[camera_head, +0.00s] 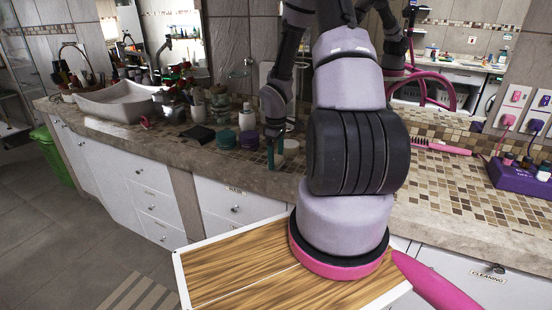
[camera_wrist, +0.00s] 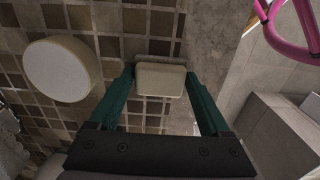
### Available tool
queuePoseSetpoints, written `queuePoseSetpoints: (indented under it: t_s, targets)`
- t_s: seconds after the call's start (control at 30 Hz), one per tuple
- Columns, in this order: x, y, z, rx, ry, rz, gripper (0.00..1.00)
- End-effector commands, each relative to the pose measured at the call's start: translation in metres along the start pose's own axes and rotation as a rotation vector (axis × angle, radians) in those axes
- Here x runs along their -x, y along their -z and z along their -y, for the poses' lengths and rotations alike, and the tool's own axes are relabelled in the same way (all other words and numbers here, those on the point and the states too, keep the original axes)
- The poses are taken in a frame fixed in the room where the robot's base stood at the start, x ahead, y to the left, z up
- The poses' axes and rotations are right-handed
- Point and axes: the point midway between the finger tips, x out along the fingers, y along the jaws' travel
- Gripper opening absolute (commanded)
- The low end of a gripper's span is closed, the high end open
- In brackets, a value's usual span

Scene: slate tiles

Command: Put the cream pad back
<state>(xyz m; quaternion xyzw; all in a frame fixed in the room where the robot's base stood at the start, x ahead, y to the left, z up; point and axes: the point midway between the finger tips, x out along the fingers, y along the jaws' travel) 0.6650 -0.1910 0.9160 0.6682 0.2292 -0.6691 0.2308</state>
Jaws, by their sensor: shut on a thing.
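The cream pad (camera_wrist: 160,80) is a small, pale, rounded block. In the wrist view it sits between the two green fingertips of my gripper (camera_wrist: 159,82), which is shut on it from both sides. Mosaic tile lies below it; I cannot tell whether the pad touches the counter. In the head view my gripper (camera_head: 275,152) is low over the mosaic counter (camera_head: 450,180), just right of the jars. The pad is not clear there, as the fingers and arm largely hide it.
A round pale-topped thing (camera_wrist: 62,68) stands close left of my gripper in the wrist view. A pink brush (camera_head: 440,147) and purple organizer (camera_head: 520,178) lie right.

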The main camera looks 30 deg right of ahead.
Motion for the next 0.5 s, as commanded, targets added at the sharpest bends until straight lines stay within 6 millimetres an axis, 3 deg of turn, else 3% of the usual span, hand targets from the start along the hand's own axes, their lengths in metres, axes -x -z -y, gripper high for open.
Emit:
queuePoseSetpoints:
  t_s: [0.03, 0.07, 0.1, 0.37, 0.5]
  targets:
    - [0.0, 0.0, 0.0, -0.001, 0.0, 0.0, 0.37]
    - [0.0, 0.0, 0.0, 0.0, 0.0, 0.0, 0.85]
    - [0.0, 0.0, 0.0, -0.001, 0.0, 0.0, 1.0]
    - [0.001, 0.0, 0.0, -0.001, 0.0, 0.0, 1.0]
    - [0.012, 0.0, -0.001, -0.002, -0.002, -0.002, 1.0]
